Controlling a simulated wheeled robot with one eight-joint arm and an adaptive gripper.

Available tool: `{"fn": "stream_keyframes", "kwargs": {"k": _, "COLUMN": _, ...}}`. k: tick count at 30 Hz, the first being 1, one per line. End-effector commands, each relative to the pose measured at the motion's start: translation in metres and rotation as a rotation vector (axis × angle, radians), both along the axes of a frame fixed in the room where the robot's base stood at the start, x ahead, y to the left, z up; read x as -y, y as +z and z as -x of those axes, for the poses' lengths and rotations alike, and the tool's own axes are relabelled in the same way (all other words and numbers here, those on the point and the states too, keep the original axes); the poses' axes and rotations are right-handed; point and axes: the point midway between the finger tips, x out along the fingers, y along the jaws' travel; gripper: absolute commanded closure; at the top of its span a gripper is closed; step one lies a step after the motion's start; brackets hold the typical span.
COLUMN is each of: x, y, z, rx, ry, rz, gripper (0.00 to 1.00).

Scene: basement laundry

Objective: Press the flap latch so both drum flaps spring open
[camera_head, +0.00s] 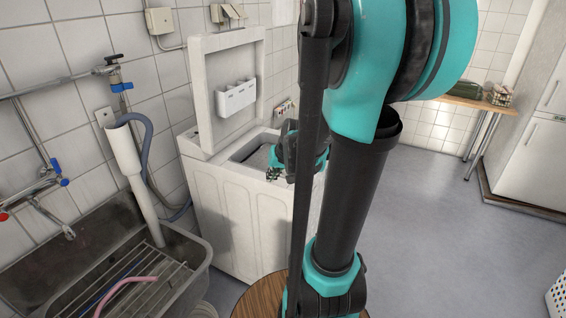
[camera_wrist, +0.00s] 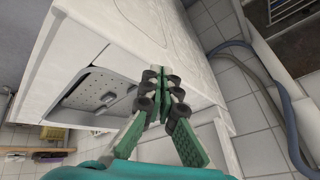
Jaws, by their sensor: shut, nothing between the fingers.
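The white top-loading washer (camera_head: 235,205) stands against the tiled wall with its lid (camera_head: 205,95) raised. Its top opening (camera_head: 252,143) shows a grey drum. In the wrist view the drum (camera_wrist: 97,90) is a perforated grey metal surface inside the opening in the white washer top (camera_wrist: 85,30). My gripper (camera_head: 272,173) is at the opening's near right side, partly hidden by my arm. In the wrist view my gripper (camera_wrist: 160,71) has its green fingers together, with nothing between them, beside the drum opening.
A grey sink (camera_head: 200,262) with a rack, hoses and taps stands left of the washer. A round wooden top (camera_head: 258,297) is below my arm. A wooden bench (camera_head: 470,103) and white cabinet (camera_head: 530,160) stand at right. Floor (camera_head: 440,220) between is clear.

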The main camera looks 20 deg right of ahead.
Motion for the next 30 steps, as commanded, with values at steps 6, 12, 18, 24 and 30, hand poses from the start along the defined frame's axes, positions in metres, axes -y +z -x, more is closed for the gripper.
{"fn": "stream_keyframes", "kwargs": {"k": 6, "x": 0.034, "y": 0.019, "z": -0.084, "rx": 0.074, "ry": -0.075, "rz": -0.111, "gripper": 1.0}}
{"fn": "stream_keyframes", "kwargs": {"k": 12, "x": 0.073, "y": 0.031, "z": -0.149, "rx": 0.146, "ry": -0.142, "rz": -0.2, "gripper": 1.0}}
{"fn": "stream_keyframes", "kwargs": {"k": 18, "x": 0.103, "y": 0.035, "z": -0.188, "rx": 0.196, "ry": -0.185, "rz": -0.255, "gripper": 1.0}}
{"fn": "stream_keyframes", "kwargs": {"k": 24, "x": 0.113, "y": 0.037, "z": -0.2, "rx": 0.214, "ry": -0.199, "rz": -0.274, "gripper": 1.0}}
{"fn": "stream_keyframes", "kwargs": {"k": 30, "x": 0.113, "y": 0.037, "z": -0.2, "rx": 0.214, "ry": -0.199, "rz": -0.274, "gripper": 1.0}}
